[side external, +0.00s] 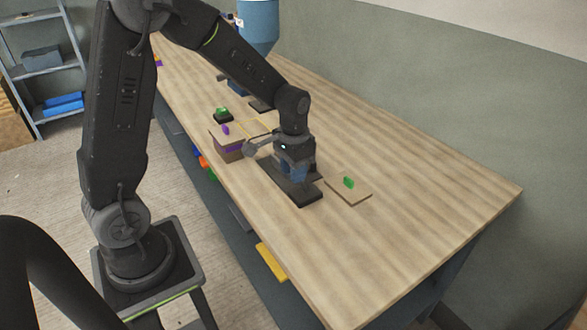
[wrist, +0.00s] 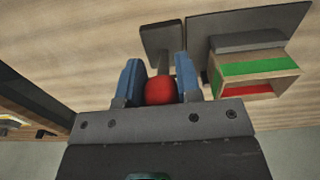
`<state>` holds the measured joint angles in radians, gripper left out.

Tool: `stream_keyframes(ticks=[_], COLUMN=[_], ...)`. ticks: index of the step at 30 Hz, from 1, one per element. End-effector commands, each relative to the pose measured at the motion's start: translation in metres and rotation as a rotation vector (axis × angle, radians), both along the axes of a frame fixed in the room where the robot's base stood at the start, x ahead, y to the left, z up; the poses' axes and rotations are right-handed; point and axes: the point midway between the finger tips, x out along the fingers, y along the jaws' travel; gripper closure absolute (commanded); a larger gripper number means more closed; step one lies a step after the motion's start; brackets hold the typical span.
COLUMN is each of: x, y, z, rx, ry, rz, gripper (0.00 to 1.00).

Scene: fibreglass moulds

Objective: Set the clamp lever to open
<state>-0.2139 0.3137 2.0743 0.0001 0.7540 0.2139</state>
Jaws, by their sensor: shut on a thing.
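My gripper (wrist: 159,70) has its two blue fingers on either side of a red ball knob (wrist: 160,90) in the wrist view, shut on it. A short dark shaft runs from the knob to a dark grey block (wrist: 160,38); this looks like the clamp lever. In the side external view my gripper (side external: 293,171) is low over a long dark base plate (side external: 305,194), and the knob is hidden there. Beside the lever in the wrist view is a wooden box (wrist: 285,85) with a green strip on one face and red inside. I cannot tell the lever's setting.
A wooden plate (side external: 358,195) with a green piece (side external: 348,182) lies right of the base plate. A wooden block with a purple band (side external: 232,149) stands to its left. A small dark base with a green piece (side external: 222,113) is behind. The table's right side is clear.

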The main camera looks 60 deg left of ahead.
Motion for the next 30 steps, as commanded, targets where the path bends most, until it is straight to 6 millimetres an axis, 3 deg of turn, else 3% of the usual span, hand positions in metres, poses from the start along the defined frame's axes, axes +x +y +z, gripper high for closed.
stream_keyframes(ticks=[11,27,30], x=[0.011,0.053,0.059], y=[0.0,0.0,0.0], z=[0.003,0.005,0.006], rx=[0.0,0.002,0.001], ry=[0.106,0.546,0.536], rz=[-0.001,-0.001,-0.001], gripper=[1.0,1.0,1.0])
